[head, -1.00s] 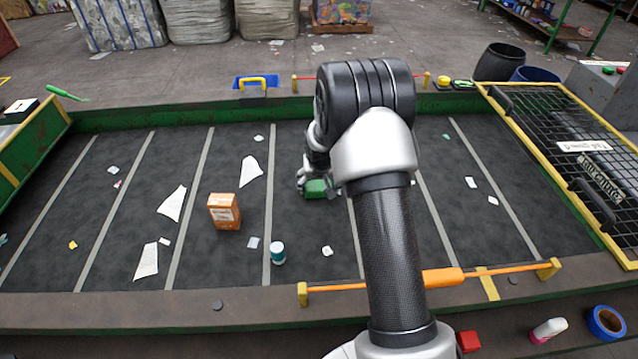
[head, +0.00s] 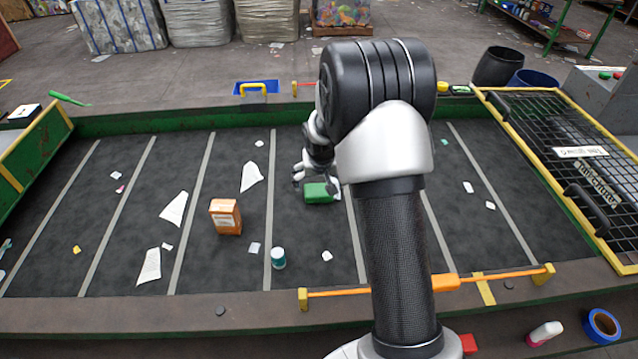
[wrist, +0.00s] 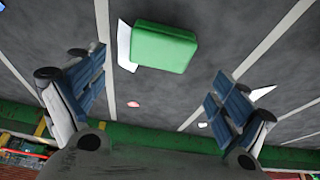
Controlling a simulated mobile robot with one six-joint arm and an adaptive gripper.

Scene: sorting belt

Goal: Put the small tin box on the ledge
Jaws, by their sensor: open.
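The small tin box, a green block with rounded edges, lies on the dark belt (head: 120,225) in the head view (head: 319,193). It also shows in the wrist view (wrist: 163,47), over a white scrap. My gripper (head: 311,178) is just above and left of the box in the head view, partly hidden by my arm. In the wrist view its two blue-padded fingers (wrist: 160,90) are spread wide and empty, with the box beyond their tips. A brown ledge (head: 150,312) runs along the belt's near side.
An orange carton (head: 225,216) and a white-and-teal tub (head: 278,258) stand on the belt left of the box. Paper scraps lie around. An orange bar (head: 370,291) spans the near edge. A yellow-framed mesh panel (head: 560,125) is at right.

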